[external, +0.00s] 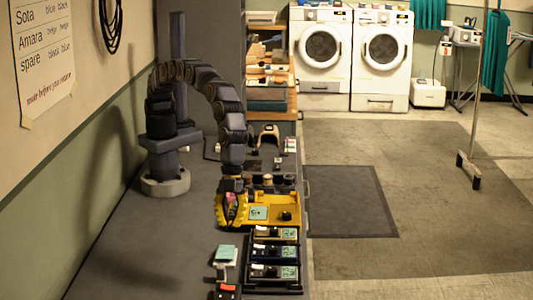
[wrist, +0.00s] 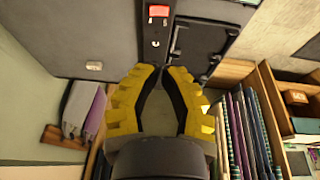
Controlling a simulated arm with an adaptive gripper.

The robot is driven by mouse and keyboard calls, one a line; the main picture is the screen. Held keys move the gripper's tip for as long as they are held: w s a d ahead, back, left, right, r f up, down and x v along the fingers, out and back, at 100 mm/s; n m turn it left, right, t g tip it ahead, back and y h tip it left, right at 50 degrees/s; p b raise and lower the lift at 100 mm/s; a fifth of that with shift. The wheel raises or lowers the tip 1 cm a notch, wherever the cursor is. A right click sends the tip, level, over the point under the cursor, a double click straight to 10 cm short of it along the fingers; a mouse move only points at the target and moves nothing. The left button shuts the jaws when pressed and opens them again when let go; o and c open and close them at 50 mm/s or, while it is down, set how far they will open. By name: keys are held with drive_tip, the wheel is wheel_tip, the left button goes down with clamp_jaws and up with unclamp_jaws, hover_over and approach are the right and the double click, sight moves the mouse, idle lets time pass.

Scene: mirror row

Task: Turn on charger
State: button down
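My gripper (wrist: 160,72) has yellow ribbed fingers with dark inner pads. In the wrist view its tips come nearly together, with nothing seen held between them. In the external view my gripper (external: 232,220) points down at the left end of the yellow tray (external: 262,222); contact cannot be told. A dark device with a red switch (external: 228,288) lies at the near bottom edge, apart from my gripper, and may be the charger. In the wrist view a dark strip bears a red switch (wrist: 158,12) above the fingertips. Whether it is the same device, or on, I cannot tell.
A black rack with several devices (external: 275,263) stands right of a small stand with a pale card (external: 226,254). The grey bench (external: 140,255) is clear at left. The wrist view shows a wooden shelf (wrist: 268,100) with upright folders and a wooden holder (wrist: 62,138).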

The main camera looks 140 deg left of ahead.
sight(225, 288)
drive_tip(key=shift+d, duration=0.1)
drive_tip(key=x, duration=0.8)
drive_tip(key=s+x, duration=0.1)
drive_tip(key=x, duration=0.3)
drive_tip(key=shift+w+f, duration=0.1)
drive_tip(key=shift+f, duration=0.85)
